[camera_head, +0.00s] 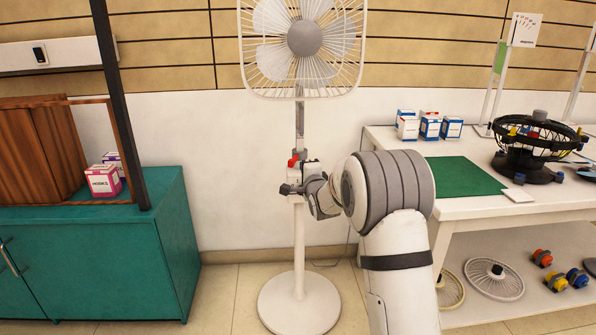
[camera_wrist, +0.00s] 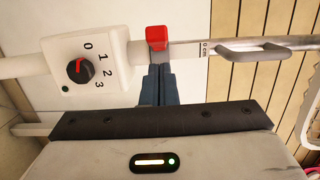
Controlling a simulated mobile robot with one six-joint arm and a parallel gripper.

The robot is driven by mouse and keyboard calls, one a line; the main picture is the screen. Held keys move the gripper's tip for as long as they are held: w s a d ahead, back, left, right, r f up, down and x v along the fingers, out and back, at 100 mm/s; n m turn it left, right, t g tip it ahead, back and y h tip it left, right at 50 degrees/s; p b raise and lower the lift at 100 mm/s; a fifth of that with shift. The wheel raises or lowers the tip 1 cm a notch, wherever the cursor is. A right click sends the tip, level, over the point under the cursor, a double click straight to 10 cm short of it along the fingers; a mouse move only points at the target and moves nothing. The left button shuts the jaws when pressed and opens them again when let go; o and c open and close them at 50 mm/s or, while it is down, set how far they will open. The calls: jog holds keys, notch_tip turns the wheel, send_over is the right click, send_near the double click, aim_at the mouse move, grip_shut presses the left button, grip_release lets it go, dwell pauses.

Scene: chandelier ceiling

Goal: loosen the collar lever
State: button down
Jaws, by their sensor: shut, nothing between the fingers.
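A white standing fan (camera_head: 299,235) stands against the wall, its pole upright. A red lever (camera_head: 293,161) sits on the pole at the collar below the fan head. In the wrist view the red lever (camera_wrist: 157,38) shows upper centre, on the pole, which runs across the picture. My gripper (camera_wrist: 158,70) is shut and empty, its dark blue fingertips just below the red lever; I cannot tell whether they touch it. The head view shows my arm's end at the pole, with the fingers hard to make out. A white control box (camera_wrist: 95,62) with a numbered dial is left of the lever.
A grey loop handle (camera_wrist: 253,50) is to the right of the lever along the pole. A white table (camera_head: 465,205) with a green mat (camera_head: 465,176) and a black fan (camera_head: 535,140) stands right. A teal cabinet (camera_head: 100,255) stands left. Floor shows around the fan's base.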

jog(key=s+a+p, duration=0.2)
jog(key=s+a, duration=0.3)
jog(key=s, duration=0.3)
